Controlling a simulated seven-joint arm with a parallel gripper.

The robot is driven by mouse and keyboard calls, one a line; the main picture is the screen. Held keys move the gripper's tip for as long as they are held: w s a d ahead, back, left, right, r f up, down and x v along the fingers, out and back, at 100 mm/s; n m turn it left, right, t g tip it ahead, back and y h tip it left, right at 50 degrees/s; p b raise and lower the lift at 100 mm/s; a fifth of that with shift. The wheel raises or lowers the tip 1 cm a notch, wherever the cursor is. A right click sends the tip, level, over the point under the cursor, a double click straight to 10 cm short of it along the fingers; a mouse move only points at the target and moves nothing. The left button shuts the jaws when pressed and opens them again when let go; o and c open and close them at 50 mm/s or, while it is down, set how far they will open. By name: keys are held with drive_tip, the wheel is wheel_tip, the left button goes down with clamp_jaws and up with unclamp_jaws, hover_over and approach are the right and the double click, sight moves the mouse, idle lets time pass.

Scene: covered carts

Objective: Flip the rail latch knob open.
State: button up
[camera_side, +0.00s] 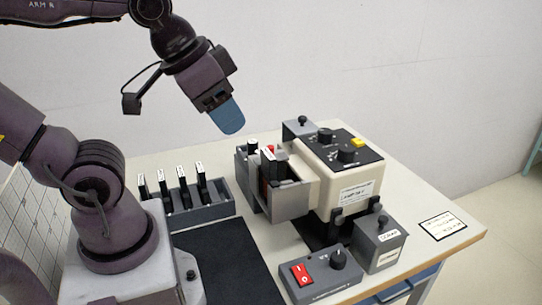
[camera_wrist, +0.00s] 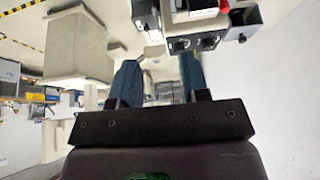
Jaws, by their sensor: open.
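A beige machine (camera_side: 352,200) with a dark top panel stands on the table in the side view. Black knobs show on the panel, one at its front (camera_side: 347,153) and one farther back (camera_side: 325,135). A grey rail-like holder (camera_side: 290,200) juts from its left side, with small dark and red parts in it. I cannot tell for sure which knob is the rail latch knob. My gripper (camera_side: 227,118) hangs in the air above and left of the machine, touching nothing. In the wrist view its two blue fingers (camera_wrist: 160,82) are apart and empty; part of the equipment shows at the top.
A grey box with a red switch (camera_side: 302,274) and a knob stands at the front. A grey knobbed box (camera_side: 378,243) stands beside it. A rack (camera_side: 208,213) with several upright dark pieces stands left. A dark mat (camera_side: 222,262) lies bare. A label card (camera_side: 442,226) lies right.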

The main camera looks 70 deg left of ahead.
drive_tip(key=c, duration=0.3)
drive_tip(key=shift+w+f, duration=0.1)
drive_tip(key=shift+f, duration=0.25)
drive_tip(key=c, duration=0.4)
drive_tip(key=w, duration=0.1)
drive_tip(key=w+f+m+g, duration=0.1)
drive_tip(key=w+g, duration=0.1)
drive_tip(key=shift+d+f+m, duration=0.2)
drive_tip(key=shift+f+m, duration=0.1)
drive_tip(key=shift+f, duration=0.05)
clamp_jaws()
drive_tip(key=w+a+f+m+g+y, duration=0.1)
drive_tip(key=w+a+m+g+y, duration=0.1)
drive_tip(key=w+m, duration=0.7)
drive_tip(key=m+g+y, duration=0.1)
drive_tip(key=m+y, duration=0.1)
drive_tip(key=m, duration=0.5)
drive_tip(key=shift+f+g, duration=0.25)
drive_tip(key=shift+g, duration=0.05)
drive_tip(key=shift+w, duration=0.1)
